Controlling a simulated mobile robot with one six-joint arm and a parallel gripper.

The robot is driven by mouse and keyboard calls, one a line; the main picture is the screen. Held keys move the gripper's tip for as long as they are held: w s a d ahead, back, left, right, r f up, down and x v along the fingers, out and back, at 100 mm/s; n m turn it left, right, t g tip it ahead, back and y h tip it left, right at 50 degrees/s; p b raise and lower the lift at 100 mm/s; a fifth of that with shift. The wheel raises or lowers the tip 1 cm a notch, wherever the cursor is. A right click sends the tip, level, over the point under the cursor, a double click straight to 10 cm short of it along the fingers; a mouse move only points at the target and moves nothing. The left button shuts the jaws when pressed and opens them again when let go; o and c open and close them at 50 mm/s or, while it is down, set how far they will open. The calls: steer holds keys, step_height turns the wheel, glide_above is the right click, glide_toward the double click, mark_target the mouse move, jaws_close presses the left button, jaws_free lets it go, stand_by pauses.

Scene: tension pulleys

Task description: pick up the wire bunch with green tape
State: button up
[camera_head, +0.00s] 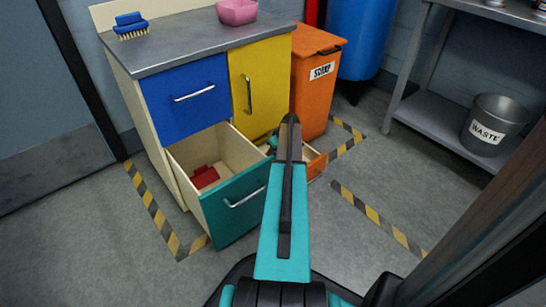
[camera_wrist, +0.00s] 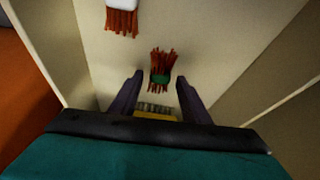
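The wire bunch with green tape (camera_wrist: 161,68) shows in the wrist view, lying on the pale drawer floor, its strands orange-red and its band green. My gripper (camera_wrist: 160,80) is open, with one dark finger on each side. The bunch appears between and slightly beyond the fingertips, with nothing gripped. Whether the fingers are level with it I cannot tell. In the head view, my arm hides the bunch and most of my gripper at the open orange drawer (camera_head: 316,164).
In the wrist view, a white-taped wire bunch (camera_wrist: 122,18) lies farther up, and a yellow piece with grey strands (camera_wrist: 155,111) lies closer to my wrist. Drawer walls stand on both sides. An open teal drawer (camera_head: 238,207) holds a red object (camera_head: 204,177). An orange scrap bin (camera_head: 316,80) stands behind.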

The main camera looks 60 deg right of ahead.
steer(key=c, duration=0.8)
step_height(320, 180, up, 13)
steer(key=p, duration=0.6)
steer(key=s+a+p, duration=0.2)
steer(key=s, duration=0.6)
steer(key=s+a+f+p, duration=0.1)
steer(key=s+a+p, duration=0.1)
steer(key=s, duration=0.7)
steer(key=shift+s, duration=0.25)
steer(key=shift+a, duration=0.1)
